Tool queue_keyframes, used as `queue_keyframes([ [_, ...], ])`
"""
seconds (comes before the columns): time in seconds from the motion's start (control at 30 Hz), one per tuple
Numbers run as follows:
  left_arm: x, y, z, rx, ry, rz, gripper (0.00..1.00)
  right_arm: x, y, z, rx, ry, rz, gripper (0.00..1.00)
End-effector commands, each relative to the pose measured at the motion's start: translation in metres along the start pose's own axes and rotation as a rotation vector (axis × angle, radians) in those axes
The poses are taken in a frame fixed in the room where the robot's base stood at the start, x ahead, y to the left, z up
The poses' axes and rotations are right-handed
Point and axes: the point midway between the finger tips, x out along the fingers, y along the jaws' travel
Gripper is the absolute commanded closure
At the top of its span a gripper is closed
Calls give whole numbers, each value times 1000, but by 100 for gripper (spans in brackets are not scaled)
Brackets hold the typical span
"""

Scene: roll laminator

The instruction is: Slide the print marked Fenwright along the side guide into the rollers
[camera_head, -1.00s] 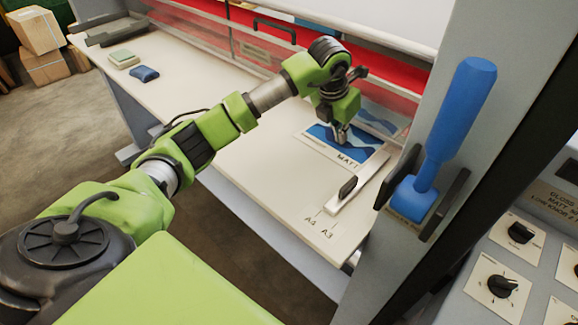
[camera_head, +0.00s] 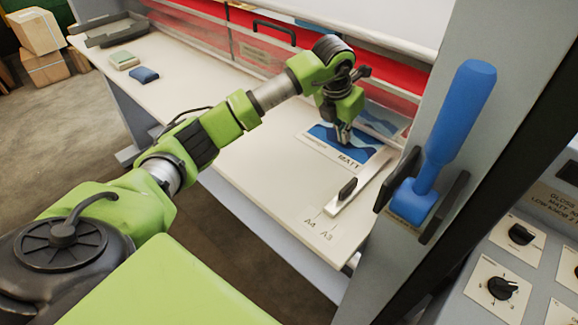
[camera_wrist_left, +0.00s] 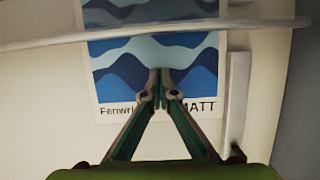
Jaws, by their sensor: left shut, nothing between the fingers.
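The print (camera_head: 316,144) lies flat on the pale table, with blue waves and a white margin reading MATT. In the left wrist view the print (camera_wrist_left: 115,75) shows "Fenwri", the rest hidden by my fingers. My left gripper (camera_head: 343,140) is shut and empty, its tips down over the print's near part; whether they press on it I cannot tell. The side guide (camera_head: 362,184), a pale strip with a black knob, lies right of the print; it also shows in the wrist view (camera_wrist_left: 237,100), close beside the print's edge. The print's far part passes under a clear guard. The rollers are not clearly visible.
A pale bar (camera_wrist_left: 60,42) crosses above the print in the wrist view. A blue-handled tool (camera_head: 455,130) hangs on the grey right post. The table's middle is clear.

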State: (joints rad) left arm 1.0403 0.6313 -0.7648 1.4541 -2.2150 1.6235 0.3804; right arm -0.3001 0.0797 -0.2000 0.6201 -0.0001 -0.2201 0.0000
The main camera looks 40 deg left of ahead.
Motion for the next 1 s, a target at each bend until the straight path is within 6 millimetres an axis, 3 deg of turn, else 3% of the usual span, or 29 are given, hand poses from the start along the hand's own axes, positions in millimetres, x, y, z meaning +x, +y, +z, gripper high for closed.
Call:
queue_keyframes([
  [0.2, -14, 1, 5, -1, -2, 2, 100, -9, 0, -1, 0, 0, 0, 57],
  [0.63, -19, 1, 7, -1, -4, 2, 100, -11, 0, -1, 0, 0, 0, 57],
  [1.0, -53, 1, 20, -1, -3, 2, 100, -33, 0, -3, 0, 0, 0, 57],
])
